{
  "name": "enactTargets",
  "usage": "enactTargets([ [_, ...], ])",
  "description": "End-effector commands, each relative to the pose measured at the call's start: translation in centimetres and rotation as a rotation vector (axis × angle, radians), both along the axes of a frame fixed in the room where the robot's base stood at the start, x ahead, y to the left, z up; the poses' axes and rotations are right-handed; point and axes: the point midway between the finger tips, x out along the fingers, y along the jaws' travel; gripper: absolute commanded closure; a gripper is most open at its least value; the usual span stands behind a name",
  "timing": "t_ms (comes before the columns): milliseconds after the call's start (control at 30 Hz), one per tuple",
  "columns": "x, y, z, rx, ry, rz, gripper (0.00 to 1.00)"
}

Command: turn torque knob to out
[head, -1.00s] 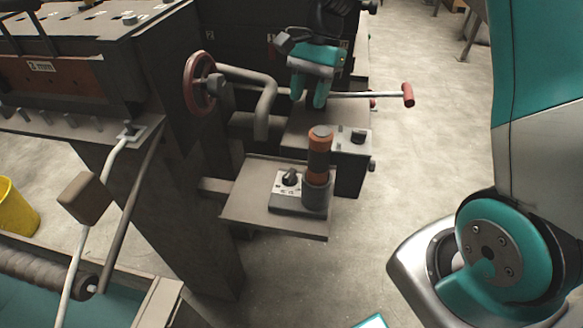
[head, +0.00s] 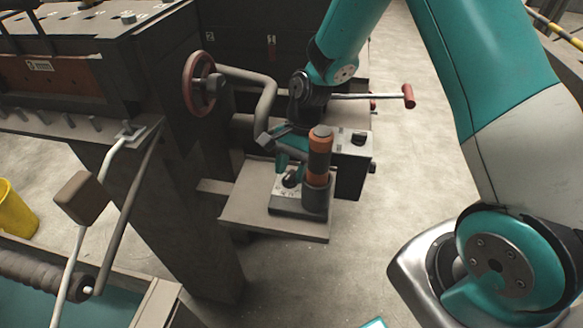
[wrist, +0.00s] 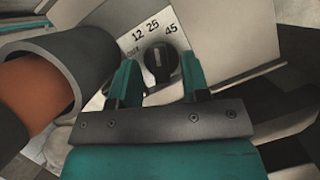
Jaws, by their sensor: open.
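The torque knob (wrist: 161,62) is a black round dial with a pale pointer line, on a white plate (wrist: 138,37) printed with 12, 25, 45 and a partly hidden label at the left that seems to read OUT. In the wrist view its pointer line runs nearly straight up and down. My gripper (wrist: 160,75) is open, with one teal finger on each side of the knob; I cannot tell if they touch it. In the head view my gripper (head: 291,170) is over the knob (head: 291,180), which it partly hides.
An orange-and-dark tool (head: 320,155) stands upright in a grey holder (head: 317,195) close to the right of the knob; it is at the left in the wrist view (wrist: 35,90). A control box (head: 353,165), a red-ended lever (head: 408,96) and a red handwheel (head: 199,84) are nearby.

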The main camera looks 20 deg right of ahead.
Motion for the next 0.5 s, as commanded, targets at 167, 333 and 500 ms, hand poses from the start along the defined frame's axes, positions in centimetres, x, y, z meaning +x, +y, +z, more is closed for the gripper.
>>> enactTargets([
  [167,-0.03,0.03,-0.09,0.000,0.000,0.000,0.57],
  [333,-0.03,0.02,-0.07,0.000,0.000,0.000,0.78],
  [500,-0.05,0.02,-0.09,0.000,0.001,0.000,1.00],
])
